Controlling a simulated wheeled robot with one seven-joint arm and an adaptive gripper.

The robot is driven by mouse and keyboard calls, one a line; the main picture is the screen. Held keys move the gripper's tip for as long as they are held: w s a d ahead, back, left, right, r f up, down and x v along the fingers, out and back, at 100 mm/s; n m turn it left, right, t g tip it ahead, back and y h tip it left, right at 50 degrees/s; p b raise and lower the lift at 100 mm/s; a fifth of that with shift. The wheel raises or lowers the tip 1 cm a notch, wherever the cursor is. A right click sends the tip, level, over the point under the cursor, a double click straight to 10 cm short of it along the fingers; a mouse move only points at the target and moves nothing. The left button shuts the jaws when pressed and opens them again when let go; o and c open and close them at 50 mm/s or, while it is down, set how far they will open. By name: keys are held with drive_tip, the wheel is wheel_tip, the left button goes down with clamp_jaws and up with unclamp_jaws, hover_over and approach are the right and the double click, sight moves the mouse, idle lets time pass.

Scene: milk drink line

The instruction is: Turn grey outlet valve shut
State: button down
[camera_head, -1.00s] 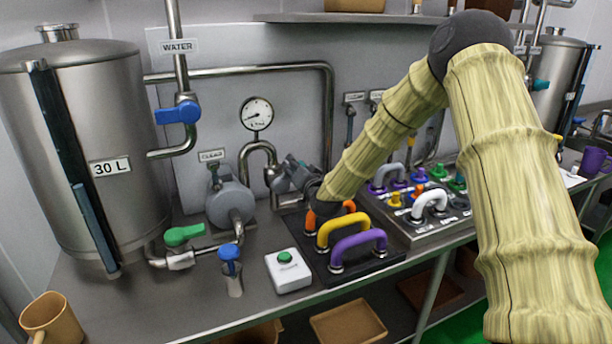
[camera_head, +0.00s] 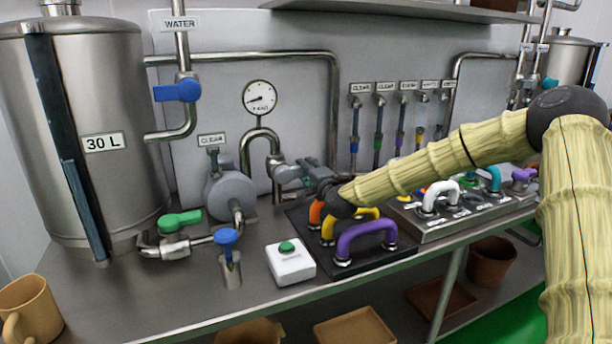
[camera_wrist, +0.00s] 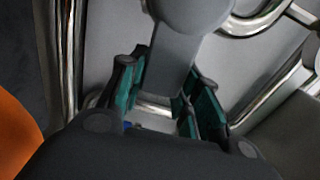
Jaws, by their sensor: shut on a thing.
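The grey outlet valve (camera_head: 288,174) sits on the steel pipe right of the round grey pump and below the pressure gauge. My gripper (camera_head: 308,172) reaches it from the right, just behind the orange hose loop. In the wrist view, the valve's flat grey handle (camera_wrist: 172,62) runs down between the green-lined fingers of my gripper (camera_wrist: 168,88), which is shut on it. The handle's round hub (camera_wrist: 190,12) shows at the top. The handle's exact angle to the pipe is hard to tell in the head view.
Orange (camera_head: 316,214), yellow (camera_head: 327,228) and purple (camera_head: 364,240) loops stand close below my wrist. The gauge (camera_head: 259,97) is above. A white green-button box (camera_head: 291,263), blue-handled tap (camera_head: 227,238) and green valve lever (camera_head: 180,221) are to the left.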

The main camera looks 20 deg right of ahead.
drive_tip(key=shift+d+f+m+b, duration=0.1)
drive_tip(key=shift+f+m+b, duration=0.3)
drive_tip(key=shift+f+m, duration=0.1)
drive_tip(key=c, duration=1)
unclamp_jaws()
drive_tip(key=shift+s+r, duration=0.1)
drive_tip(key=shift+s, duration=0.05)
drive_tip(key=s, duration=1.1)
drive_tip(key=shift+s, duration=0.4)
